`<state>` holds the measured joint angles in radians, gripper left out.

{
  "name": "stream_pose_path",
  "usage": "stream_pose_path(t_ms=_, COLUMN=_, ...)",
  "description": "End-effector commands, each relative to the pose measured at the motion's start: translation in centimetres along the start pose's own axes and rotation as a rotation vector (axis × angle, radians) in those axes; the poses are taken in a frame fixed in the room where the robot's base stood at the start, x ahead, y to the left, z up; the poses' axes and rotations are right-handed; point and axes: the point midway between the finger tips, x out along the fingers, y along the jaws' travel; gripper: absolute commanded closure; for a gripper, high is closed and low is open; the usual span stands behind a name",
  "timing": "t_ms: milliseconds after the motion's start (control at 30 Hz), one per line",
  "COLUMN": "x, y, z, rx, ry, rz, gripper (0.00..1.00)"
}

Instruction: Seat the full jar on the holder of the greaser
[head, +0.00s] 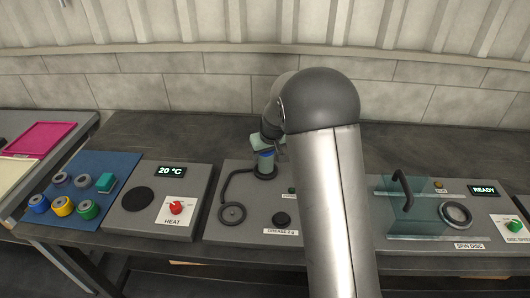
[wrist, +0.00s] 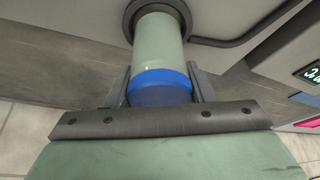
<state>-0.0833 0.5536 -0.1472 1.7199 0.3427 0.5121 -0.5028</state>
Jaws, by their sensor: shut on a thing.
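The jar (wrist: 158,42) has a pale green, translucent body and a blue band (wrist: 160,88) at the gripper end. My gripper (wrist: 160,80) is shut on it, one finger on each side of the blue part. The far end of the jar meets a dark round ring (wrist: 196,36), which looks like the holder. In the head view the jar (head: 266,162) is upright over the dark ring (head: 265,175) at the back of the greaser (head: 257,205). I cannot tell how deep its end sits in the ring. My forearm hides the greaser's right part.
A curved tube (head: 226,186) runs beside the ring, with a round pad (head: 231,212) and a black knob (head: 282,220) in front. The spin disc unit (head: 430,240) with a clear cover is right.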

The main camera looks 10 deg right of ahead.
Motion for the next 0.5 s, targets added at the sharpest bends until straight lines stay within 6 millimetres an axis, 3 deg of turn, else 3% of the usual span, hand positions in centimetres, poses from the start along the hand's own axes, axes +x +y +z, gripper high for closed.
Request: stream_pose_path(t_ms=500, x=1.03, y=0.0, z=0.41, rx=0.0, ry=0.001, rz=0.0, gripper=0.79)
